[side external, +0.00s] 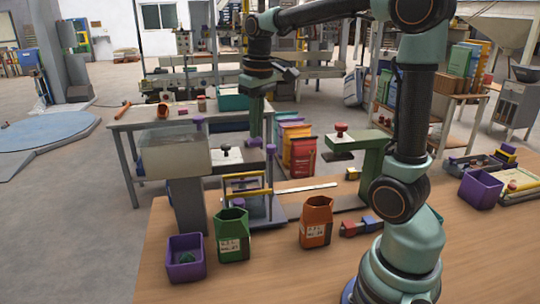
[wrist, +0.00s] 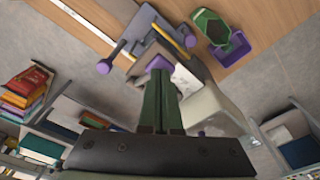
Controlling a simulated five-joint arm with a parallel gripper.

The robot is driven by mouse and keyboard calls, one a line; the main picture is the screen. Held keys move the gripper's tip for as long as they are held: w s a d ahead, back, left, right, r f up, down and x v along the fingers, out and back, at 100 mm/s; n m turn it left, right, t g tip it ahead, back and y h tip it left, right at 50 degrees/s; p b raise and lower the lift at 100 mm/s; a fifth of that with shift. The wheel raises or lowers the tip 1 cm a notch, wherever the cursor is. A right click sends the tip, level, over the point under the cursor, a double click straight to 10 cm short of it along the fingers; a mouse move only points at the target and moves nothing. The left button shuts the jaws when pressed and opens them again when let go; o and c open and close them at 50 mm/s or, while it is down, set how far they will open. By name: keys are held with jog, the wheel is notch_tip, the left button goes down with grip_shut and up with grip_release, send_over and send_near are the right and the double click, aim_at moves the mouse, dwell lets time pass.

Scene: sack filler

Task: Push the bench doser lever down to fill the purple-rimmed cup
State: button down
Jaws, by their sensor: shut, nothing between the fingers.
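The bench doser has a pale hopper (side external: 175,152) on a grey column (side external: 188,206). A purple knob (side external: 198,121) stands at the hopper and another purple knob (side external: 270,149) tops a post on the right; I cannot tell for sure which is the lever's. My gripper (side external: 256,136) is shut and empty, pointing down just left of and above the right knob. In the wrist view my shut green fingers (wrist: 160,82) have a purple knob (wrist: 158,63) just beyond their tips; contact is unclear. A purplish shape (side external: 243,184) behind the yellow bar may be the purple-rimmed cup, partly hidden.
A green bag (side external: 232,236), an orange bag (side external: 316,222) and a purple bin (side external: 186,259) stand in front of the doser. A green stand with a red knob (side external: 341,129) rises to the right.

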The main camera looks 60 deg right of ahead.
jog(key=shift+f, duration=1.65)
jog(key=s, duration=0.2)
jog(key=s+r, duration=0.1)
jog(key=shift+a, duration=0.25)
jog(key=shift+r, duration=0.15)
notch_tip(320, 180, up, 12)
jog(key=s, duration=0.1)
jog(key=shift+a, duration=0.15)
dwell(0.5)
jog(key=s+a+f+n+t, duration=0.1)
jog(key=s+a+f+t, duration=0.3)
jog(key=a+f, duration=0.5)
jog(key=shift+s+a+f+n, duration=0.15)
jog(key=shift+a+f+n, duration=0.25)
jog(key=shift+f, duration=1.35)
